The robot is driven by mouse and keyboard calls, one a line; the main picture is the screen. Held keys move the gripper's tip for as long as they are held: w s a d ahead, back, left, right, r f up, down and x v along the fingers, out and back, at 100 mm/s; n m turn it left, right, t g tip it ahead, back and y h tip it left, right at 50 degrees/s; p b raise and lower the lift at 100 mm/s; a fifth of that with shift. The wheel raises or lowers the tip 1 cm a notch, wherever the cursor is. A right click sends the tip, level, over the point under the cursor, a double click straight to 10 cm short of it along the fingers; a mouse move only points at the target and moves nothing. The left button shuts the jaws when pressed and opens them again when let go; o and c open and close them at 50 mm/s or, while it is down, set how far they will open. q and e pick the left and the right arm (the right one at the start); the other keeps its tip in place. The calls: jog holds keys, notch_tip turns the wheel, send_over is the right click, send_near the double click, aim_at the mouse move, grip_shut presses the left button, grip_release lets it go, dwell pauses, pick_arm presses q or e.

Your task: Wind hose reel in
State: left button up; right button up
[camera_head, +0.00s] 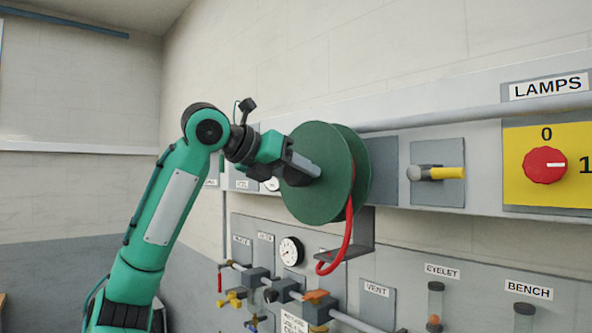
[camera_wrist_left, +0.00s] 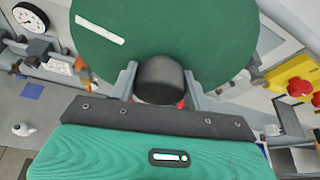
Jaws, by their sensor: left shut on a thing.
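The hose reel (camera_head: 316,200) is a dark green drum with two round flanges, mounted on the wall panel. A red hose (camera_head: 346,240) hangs from it in a loop below. In the left wrist view the reel's green face (camera_wrist_left: 215,40) fills the top and has a white stripe. My left gripper (camera_head: 304,168) is at the front of the reel. In the wrist view its fingers (camera_wrist_left: 158,84) are shut around a dark round knob (camera_wrist_left: 160,72) that stands out from the reel face. The gripper partly hides the knob in the head view. My right gripper is out of view.
A grey bracket (camera_head: 352,248) sits beneath the reel. Below are a gauge (camera_head: 291,250), pipes and valves. The space left of my arm is clear.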

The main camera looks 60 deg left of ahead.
pick_arm(q)
jog(key=shift+f, duration=0.15)
dwell(0.5)
jog(key=o, duration=1.4)
jog(key=shift+d+b+v, duration=0.2)
jog(key=shift+b+v, duration=1.25)
jog(key=shift+v, duration=5.45)
